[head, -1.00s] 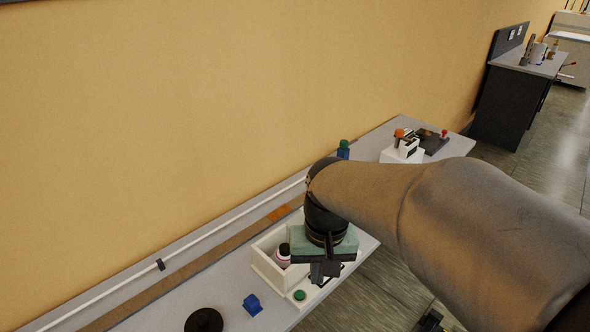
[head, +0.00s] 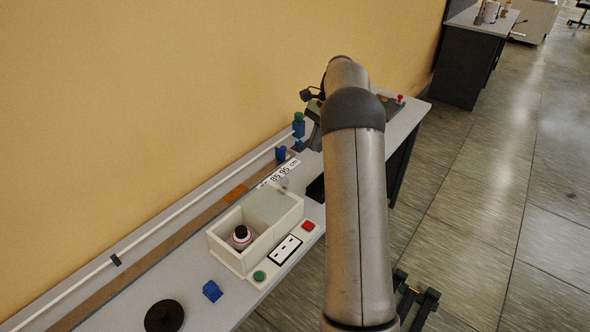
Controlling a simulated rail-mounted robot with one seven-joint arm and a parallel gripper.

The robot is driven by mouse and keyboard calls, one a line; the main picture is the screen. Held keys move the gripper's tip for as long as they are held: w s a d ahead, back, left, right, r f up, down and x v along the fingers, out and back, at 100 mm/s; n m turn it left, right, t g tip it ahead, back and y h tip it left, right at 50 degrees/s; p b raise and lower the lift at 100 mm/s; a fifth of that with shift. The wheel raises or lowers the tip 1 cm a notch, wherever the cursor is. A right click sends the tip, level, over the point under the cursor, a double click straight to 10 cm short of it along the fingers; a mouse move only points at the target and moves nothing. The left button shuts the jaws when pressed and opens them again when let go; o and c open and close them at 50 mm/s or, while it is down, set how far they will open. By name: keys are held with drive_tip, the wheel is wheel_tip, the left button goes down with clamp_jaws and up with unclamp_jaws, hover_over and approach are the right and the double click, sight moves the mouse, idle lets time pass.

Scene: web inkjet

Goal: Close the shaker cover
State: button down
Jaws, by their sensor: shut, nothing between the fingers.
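The shaker (head: 228,262) is a cream open-topped box on the bench, left of my arm. A small bottle with a black cap (head: 241,237) stands in its left part, which is uncovered. A flat grey-green panel, which looks like the shaker cover (head: 273,205), lies over the right part only. My gripper (head: 307,95) is beyond the box, towards the wall, clear of the cover. Its fingers are small and partly turned away. They look shut and empty. My arm hides part of the bench behind it.
A front panel with green (head: 259,276) and red (head: 309,225) buttons adjoins the box. Blue clamps (head: 212,291) (head: 281,153) and a blue bottle with a green top (head: 298,125) stand on the bench. A black disc (head: 164,316) lies at front left. A white rail runs along the wall.

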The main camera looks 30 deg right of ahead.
drive_tip(key=p, duration=0.1)
approach(289, 187)
wheel_tip(289, 187, down, 4)
drive_tip(key=d, duration=0.2)
drive_tip(key=shift+a+f+p, duration=0.1)
drive_tip(key=shift+a+p, duration=0.5)
drive_tip(key=shift+a, duration=1.15)
